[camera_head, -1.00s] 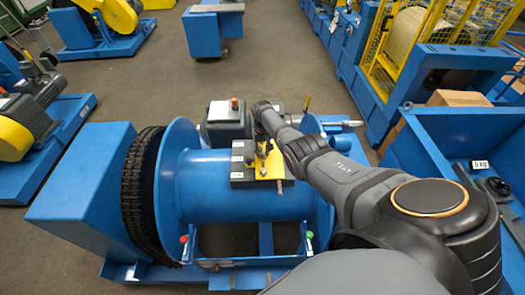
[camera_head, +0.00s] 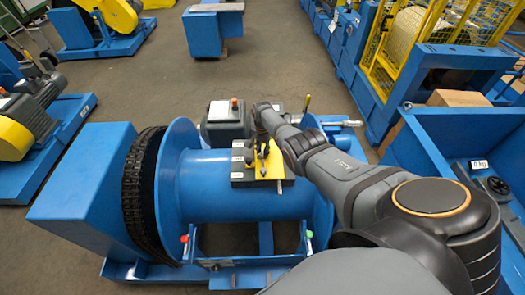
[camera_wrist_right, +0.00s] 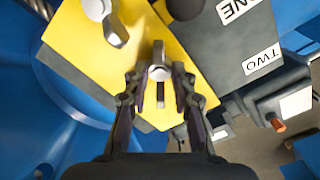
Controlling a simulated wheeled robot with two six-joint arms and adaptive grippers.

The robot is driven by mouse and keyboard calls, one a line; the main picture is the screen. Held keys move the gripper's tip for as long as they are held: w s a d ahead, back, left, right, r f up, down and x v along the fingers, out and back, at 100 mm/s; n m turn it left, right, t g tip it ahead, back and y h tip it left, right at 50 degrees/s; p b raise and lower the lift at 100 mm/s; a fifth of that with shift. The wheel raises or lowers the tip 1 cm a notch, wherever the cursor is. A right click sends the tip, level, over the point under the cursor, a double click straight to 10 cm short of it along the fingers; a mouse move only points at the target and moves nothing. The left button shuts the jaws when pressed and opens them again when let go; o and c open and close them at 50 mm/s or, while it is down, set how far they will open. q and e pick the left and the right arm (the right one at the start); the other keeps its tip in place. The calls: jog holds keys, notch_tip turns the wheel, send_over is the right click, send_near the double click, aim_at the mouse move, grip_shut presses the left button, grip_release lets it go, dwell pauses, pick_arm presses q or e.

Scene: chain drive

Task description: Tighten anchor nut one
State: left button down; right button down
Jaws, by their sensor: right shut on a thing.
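A yellow plate (camera_head: 268,168) lies on a dark block (camera_head: 243,178) on top of the blue drum (camera_head: 225,204). In the right wrist view the yellow plate (camera_wrist_right: 80,45) carries a silver nut (camera_wrist_right: 159,71) with a short stem below it, between my fingers. A second silver fitting (camera_wrist_right: 115,34) sits farther left, apart from the fingers. My right gripper (camera_wrist_right: 158,78) is shut on the nut; in the head view the gripper (camera_head: 263,152) is small and dark over the plate. I cannot tell which number the nut bears. My left gripper is out of view.
A black chain (camera_head: 143,190) wraps the drum's left side. A blue bin (camera_head: 425,150) stands at the right.

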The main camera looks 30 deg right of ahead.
jog(key=m, duration=0.5)
jog(key=shift+w+r+m, duration=0.15)
jog(key=shift+r+m, duration=0.05)
jog(key=shift+m, duration=2.3)
jog(key=c, duration=1.4)
grip_release()
jog(key=shift+c, duration=0.2)
notch_tip(320, 180, up, 12)
